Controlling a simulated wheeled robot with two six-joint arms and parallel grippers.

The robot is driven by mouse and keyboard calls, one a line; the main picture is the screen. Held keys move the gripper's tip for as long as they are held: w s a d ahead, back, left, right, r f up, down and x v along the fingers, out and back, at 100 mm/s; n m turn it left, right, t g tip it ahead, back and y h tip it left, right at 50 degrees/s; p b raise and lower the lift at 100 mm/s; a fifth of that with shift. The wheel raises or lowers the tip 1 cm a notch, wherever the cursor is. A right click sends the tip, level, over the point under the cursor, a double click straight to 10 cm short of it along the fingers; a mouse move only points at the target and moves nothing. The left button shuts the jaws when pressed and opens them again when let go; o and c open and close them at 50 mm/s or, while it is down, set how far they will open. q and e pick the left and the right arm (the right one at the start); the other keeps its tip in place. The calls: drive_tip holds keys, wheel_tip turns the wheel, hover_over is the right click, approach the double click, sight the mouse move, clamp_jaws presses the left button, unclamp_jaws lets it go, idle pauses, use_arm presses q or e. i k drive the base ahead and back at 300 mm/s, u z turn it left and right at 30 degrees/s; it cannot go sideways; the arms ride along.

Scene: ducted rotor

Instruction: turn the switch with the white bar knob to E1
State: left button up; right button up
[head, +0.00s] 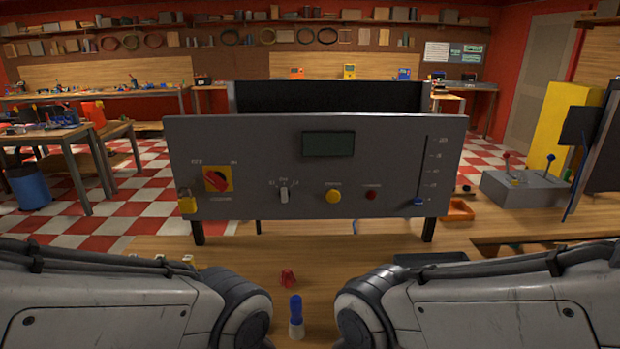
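The switch with the white bar knob (284,195) is on the lower left-middle of a grey upright panel (400,150). Its bar stands about vertical. Small labels sit to its left, above it and to its right, too small to read surely. No gripper touches the knob. Only links of my two arms show at the lower left and right; both grippers are out of view.
The panel also has a red rotary switch on a yellow plate (217,179), a dark display (328,144), a yellow button (334,196), a red button (371,195) and a blue-knobbed slider (418,201). A yellow padlock (187,202) hangs at left. A blue-and-white object (296,315) stands in front.

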sight(284, 192)
drive_tip(key=z, duration=0.85)
drive_tip(key=k, duration=0.45)
drive_tip(key=u, duration=0.85)
drive_tip(key=i, duration=1)
